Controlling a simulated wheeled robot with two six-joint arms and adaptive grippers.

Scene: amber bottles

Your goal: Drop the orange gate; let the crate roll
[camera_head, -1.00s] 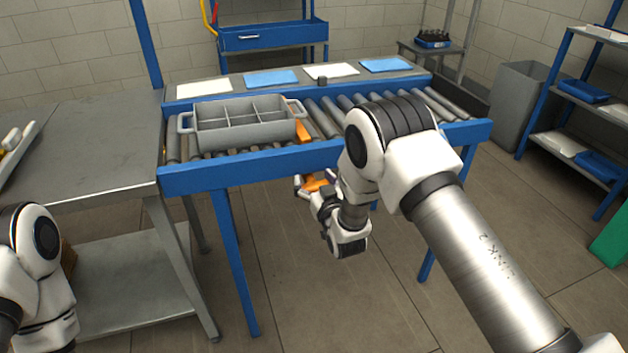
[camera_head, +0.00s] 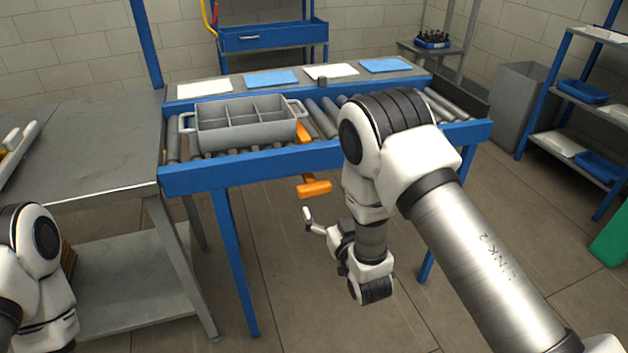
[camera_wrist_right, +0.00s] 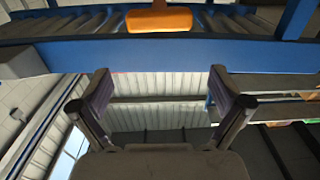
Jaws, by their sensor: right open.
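The grey divided crate (camera_head: 245,137) sits on the roller conveyor, left of the orange gate (camera_head: 303,132). The gate stands above the rollers, close to the crate's right end; I cannot tell if they touch. Its orange handle (camera_head: 314,189) hangs below the blue front rail and also shows at the top of the right wrist view (camera_wrist_right: 160,19). My right gripper (camera_head: 310,220) is open and empty, below the handle and apart from it. The wrist view shows its two fingers (camera_wrist_right: 164,92) spread with nothing between. My left arm shows at lower left, its gripper out of view.
The blue conveyor frame (camera_head: 250,173) has free rollers right of the gate, partly hidden by my right arm. White and blue sheets lie on the ledge behind. A grey table (camera_head: 90,150) adjoins at left. Shelves and a grey bin (camera_head: 522,105) stand at right.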

